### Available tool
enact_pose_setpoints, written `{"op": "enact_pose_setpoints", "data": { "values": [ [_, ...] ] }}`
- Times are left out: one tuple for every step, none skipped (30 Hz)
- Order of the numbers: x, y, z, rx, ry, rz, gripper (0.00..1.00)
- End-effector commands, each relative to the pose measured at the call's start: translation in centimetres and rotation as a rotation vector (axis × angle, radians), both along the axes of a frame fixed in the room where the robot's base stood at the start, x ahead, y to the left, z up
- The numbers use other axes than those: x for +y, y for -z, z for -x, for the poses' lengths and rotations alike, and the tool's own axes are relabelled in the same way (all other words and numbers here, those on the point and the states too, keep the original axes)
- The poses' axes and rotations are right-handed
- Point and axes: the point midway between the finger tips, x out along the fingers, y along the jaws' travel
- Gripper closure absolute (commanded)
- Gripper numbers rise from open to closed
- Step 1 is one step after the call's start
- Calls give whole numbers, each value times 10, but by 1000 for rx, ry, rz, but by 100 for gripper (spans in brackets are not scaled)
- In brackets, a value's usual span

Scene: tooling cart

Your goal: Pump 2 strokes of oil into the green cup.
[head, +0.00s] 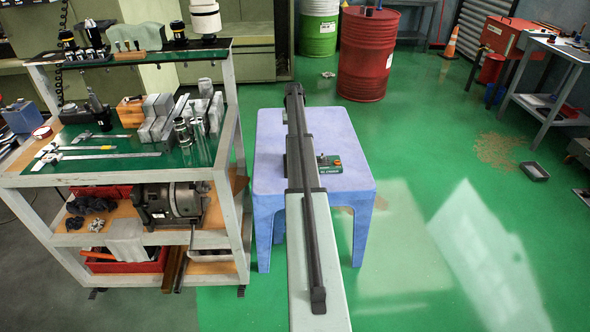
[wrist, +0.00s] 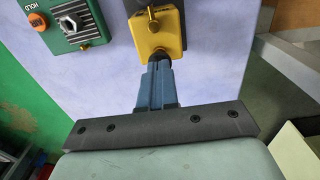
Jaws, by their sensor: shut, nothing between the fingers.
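In the wrist view my gripper (wrist: 159,66) appears as narrow blue-grey fingers, shut and empty. Its dark tips are at the near edge of a yellow block (wrist: 158,30) with brass fittings; I cannot tell whether they touch it. I cannot tell whether this block is part of an oil pump. In the head view my long arm lies over the blue table (head: 350,185) and hides what is beneath it, and the fingers cannot be made out. I see no green cup and no clear oil pump in either view.
A green box (head: 330,164) with a button and the word HOLD lies on the table right of my arm; it also shows in the wrist view (wrist: 78,20). A loaded tooling cart (head: 215,176) stands at left. The table's right side is clear. Drums (head: 366,55) stand behind.

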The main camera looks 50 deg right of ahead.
Motion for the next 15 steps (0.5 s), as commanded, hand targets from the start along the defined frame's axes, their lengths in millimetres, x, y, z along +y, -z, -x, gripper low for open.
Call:
{"op": "enact_pose_setpoints", "data": {
  "values": [
    [0, 2, 0, 0, 0, 0, 100],
    [0, 3, 0, 0, 0, 0, 100],
    [0, 4, 0, 0, 0, 0, 100],
    [0, 5, 0, 0, 0, 0, 100],
    [0, 6, 0, 0, 0, 0, 100],
    [0, 7, 0, 0, 0, 0, 100],
    [0, 8, 0, 0, 0, 0, 100],
    [0, 9, 0, 0, 0, 0, 100],
    [0, 10, 0, 0, 0, 0, 100],
    [0, 11, 0, 0, 0, 0, 100],
    [0, 12, 0, 0, 0, 0, 100],
    [0, 13, 0, 1, 0, -1, 100],
    [0, 14, 0, 1, 0, -1, 100],
    [0, 15, 0, 1, 0, -1, 100],
    [0, 16, 0, 1, 0, -1, 100]
  ]
}}
